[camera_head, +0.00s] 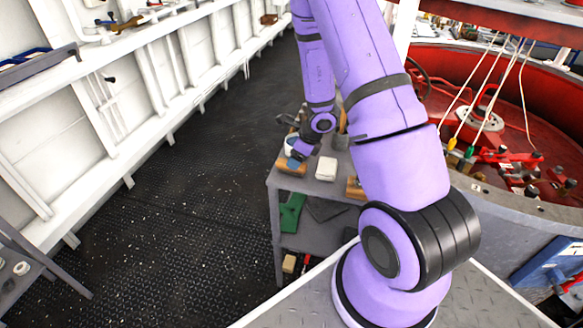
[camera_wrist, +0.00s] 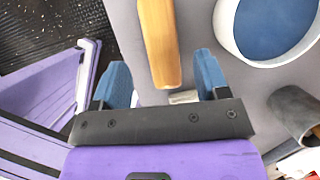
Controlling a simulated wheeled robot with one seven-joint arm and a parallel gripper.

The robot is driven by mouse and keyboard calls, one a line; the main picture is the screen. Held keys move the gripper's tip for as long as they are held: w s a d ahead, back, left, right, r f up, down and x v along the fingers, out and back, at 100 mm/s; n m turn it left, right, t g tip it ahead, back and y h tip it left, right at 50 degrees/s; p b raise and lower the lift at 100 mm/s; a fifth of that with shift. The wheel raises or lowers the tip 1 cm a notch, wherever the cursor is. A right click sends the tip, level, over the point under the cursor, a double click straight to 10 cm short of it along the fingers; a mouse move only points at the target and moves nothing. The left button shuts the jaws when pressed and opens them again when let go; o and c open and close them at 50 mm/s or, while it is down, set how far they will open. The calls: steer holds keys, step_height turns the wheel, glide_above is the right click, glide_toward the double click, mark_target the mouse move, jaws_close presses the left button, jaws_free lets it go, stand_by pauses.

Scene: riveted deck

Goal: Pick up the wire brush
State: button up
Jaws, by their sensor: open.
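A long wooden piece (camera_wrist: 158,40), which looks like the wire brush's handle, lies on the grey table top in the wrist view. No bristles can be made out. A pale bit (camera_wrist: 183,97) shows at its near end, partly hidden by my gripper. My gripper (camera_wrist: 161,62) is open, with one blue finger on each side of the wood and a gap on both sides. In the head view my gripper (camera_head: 295,160) is low over the table's left end, above a wooden block-like thing (camera_head: 290,168) that it partly covers.
In the head view, a white block (camera_head: 326,168) and another wooden item (camera_head: 355,188) lie on the table (camera_head: 312,190). Open floor lies left.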

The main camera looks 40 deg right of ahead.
steer(key=x, duration=0.3)
steer(key=shift+w+f, duration=0.15)
steer(key=shift+w, duration=0.15)
steer(key=shift+w+a+f, duration=0.1)
steer(key=shift+w+f, duration=0.05)
steer(key=shift+f, duration=0.25)
steer(key=shift+f, duration=0.25)
steer(key=c, duration=1.1)
